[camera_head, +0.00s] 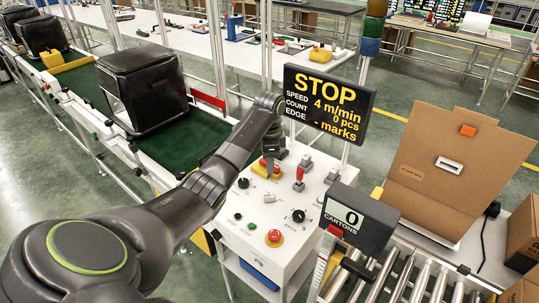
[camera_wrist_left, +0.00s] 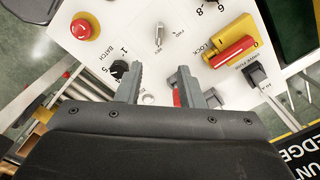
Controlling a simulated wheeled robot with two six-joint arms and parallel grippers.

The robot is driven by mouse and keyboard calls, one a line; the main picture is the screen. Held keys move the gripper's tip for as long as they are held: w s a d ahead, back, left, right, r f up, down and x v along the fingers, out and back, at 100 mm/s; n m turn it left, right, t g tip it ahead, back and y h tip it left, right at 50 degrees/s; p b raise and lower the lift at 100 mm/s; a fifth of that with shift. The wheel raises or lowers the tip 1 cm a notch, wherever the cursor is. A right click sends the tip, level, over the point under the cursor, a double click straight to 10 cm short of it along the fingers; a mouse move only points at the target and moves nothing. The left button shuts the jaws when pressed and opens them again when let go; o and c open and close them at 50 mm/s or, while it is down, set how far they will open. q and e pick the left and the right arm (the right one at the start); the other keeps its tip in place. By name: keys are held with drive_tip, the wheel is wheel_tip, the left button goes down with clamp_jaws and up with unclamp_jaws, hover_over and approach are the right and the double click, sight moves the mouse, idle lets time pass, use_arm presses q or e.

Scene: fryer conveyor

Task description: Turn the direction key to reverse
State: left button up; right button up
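The direction key (camera_wrist_left: 158,36) is a small silver key switch between FWD and REV labels in the wrist view. It stands on the white control panel (camera_wrist_left: 125,18), and the panel also shows in the head view (camera_head: 228,213). My left gripper (camera_wrist_left: 162,74) is open and empty above the panel, with its fingers spread on either side of the line towards the key and apart from it. In the head view the left gripper (camera_head: 270,165) hangs over the panel's back part. The key's exact setting is too small to tell. My right gripper is not in view.
Near the key are a red emergency button (camera_wrist_left: 82,27), the black batch knob (camera_wrist_left: 118,69) and a yellow-red lock (camera_wrist_left: 232,50). A red-handled lever (camera_head: 299,177) stands upright. The STOP display (camera_head: 328,100) and carton counter (camera_head: 358,220) rise beside the panel.

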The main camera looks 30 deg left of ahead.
use_arm(q)
wheel_tip(320, 180, up, 3)
drive_tip(key=shift+r, duration=0.2)
idle(0.5)
